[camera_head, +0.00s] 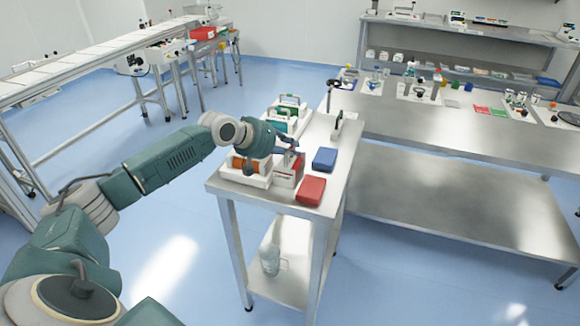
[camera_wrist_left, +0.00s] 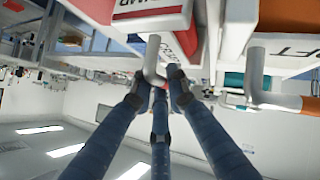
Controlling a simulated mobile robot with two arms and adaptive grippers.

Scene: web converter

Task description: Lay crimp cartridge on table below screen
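My left gripper (camera_head: 291,146) is above the near end of the small steel table (camera_head: 330,190), over a red-and-white cartridge (camera_head: 287,173). In the left wrist view, that cartridge (camera_wrist_left: 150,18) has a red face and a partly cut-off label. Its grey bent handle (camera_wrist_left: 153,58) lies between the converging blue fingertips of the left gripper (camera_wrist_left: 158,76), which appear closed around it. A white cartridge with an orange roll (camera_head: 245,168) stands beside it; its label is partly cut off in the left wrist view (camera_wrist_left: 290,50). I cannot tell which is the crimp cartridge. My right gripper is out of view.
A red bin (camera_head: 311,190) and a blue bin (camera_head: 325,159) lie on the small table. More cartridges (camera_head: 280,120) stand farther back. A glass jug (camera_head: 270,262) is on the lower shelf. A long steel workbench (camera_head: 450,130) with small items stands at the right.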

